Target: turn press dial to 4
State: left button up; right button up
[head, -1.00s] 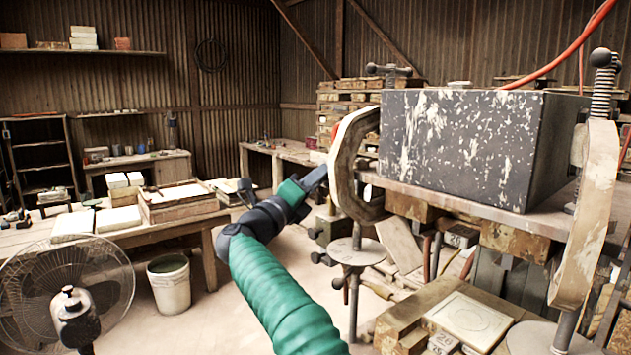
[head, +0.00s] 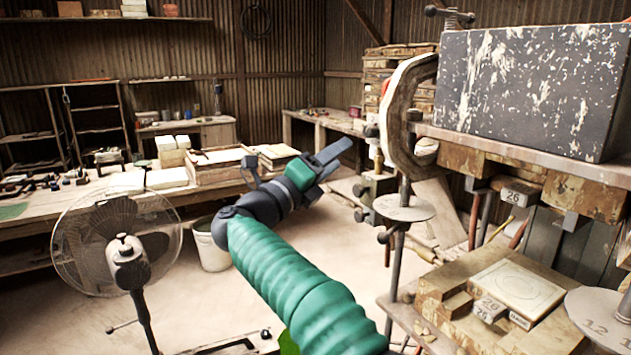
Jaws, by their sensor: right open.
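The press stands at the right, with a dark speckled block (head: 540,85) on its bench and a pale curved frame (head: 395,115) at its left end. A round pale plate (head: 403,207) sits on a post below that frame. A second round plate (head: 603,312), marked with numbers, is cut off at the lower right edge. I cannot tell which of them is the dial, or its setting. My right gripper (head: 338,158) is open and empty, left of the curved frame and apart from it in the picture. My left gripper is not in view.
A fan (head: 125,250) stands at the left. A white bucket (head: 210,245) is on the floor behind my arm. A long table (head: 110,210) holds trays and pale blocks. A wooden mould (head: 518,287) lies at the lower right. Open floor shows between table and press.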

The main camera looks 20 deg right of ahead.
jog(key=v, duration=0.6)
jog(key=shift+a+b, duration=0.3)
jog(key=shift+d+f, duration=0.1)
jog(key=shift+f, duration=0.05)
